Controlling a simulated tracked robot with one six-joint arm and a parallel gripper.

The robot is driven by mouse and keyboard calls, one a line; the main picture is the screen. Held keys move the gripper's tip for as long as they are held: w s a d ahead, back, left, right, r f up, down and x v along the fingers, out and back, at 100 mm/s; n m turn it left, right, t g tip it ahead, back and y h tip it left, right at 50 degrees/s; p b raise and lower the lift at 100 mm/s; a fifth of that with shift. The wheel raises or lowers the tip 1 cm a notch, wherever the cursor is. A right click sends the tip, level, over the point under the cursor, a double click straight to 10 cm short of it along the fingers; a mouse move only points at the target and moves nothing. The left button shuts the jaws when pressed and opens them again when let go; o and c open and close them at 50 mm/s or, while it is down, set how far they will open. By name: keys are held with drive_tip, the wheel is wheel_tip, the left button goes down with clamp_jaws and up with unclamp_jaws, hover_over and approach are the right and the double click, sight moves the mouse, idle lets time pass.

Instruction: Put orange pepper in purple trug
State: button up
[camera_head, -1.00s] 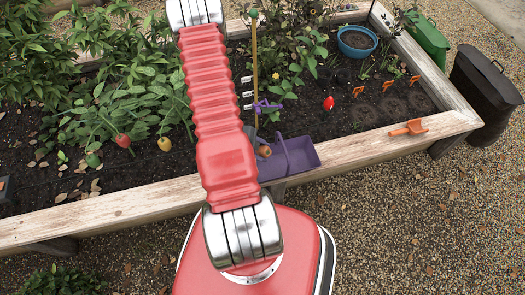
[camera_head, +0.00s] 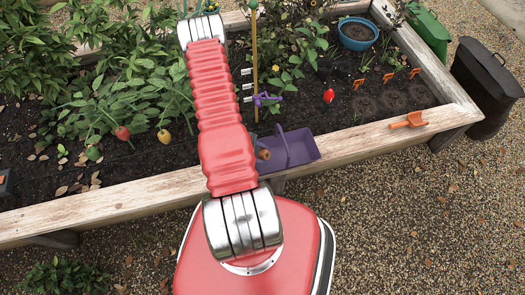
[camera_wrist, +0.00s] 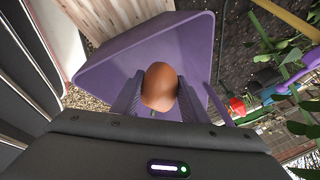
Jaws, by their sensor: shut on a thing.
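The orange pepper (camera_wrist: 160,86) is a smooth, rounded, brownish-orange thing between the two fingers of my gripper (camera_wrist: 158,98) in the wrist view. The gripper is shut on it. The purple trug (camera_wrist: 94,71) opens behind the pepper, with its walls around it in that view. In the head view the trug (camera_head: 304,146) sits at the bed's front edge, and the pepper (camera_head: 263,154) shows at its left end. I cannot tell whether the pepper touches the trug. My red arm hides most of my gripper in the head view.
A wooden board (camera_head: 375,136) edges the bed, with an orange trowel (camera_head: 409,120) on it. Red (camera_head: 123,133) and yellow (camera_head: 164,140) fruits hang on plants at left. A blue bowl (camera_head: 357,34) is at the back. A stake (camera_head: 254,75) stands behind the trug.

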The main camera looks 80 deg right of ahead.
drive_tip(key=shift+f, duration=1.2)
drive_tip(key=o, duration=1.3)
drive_tip(key=shift+r, duration=0.1)
drive_tip(key=shift+r, duration=5.95)
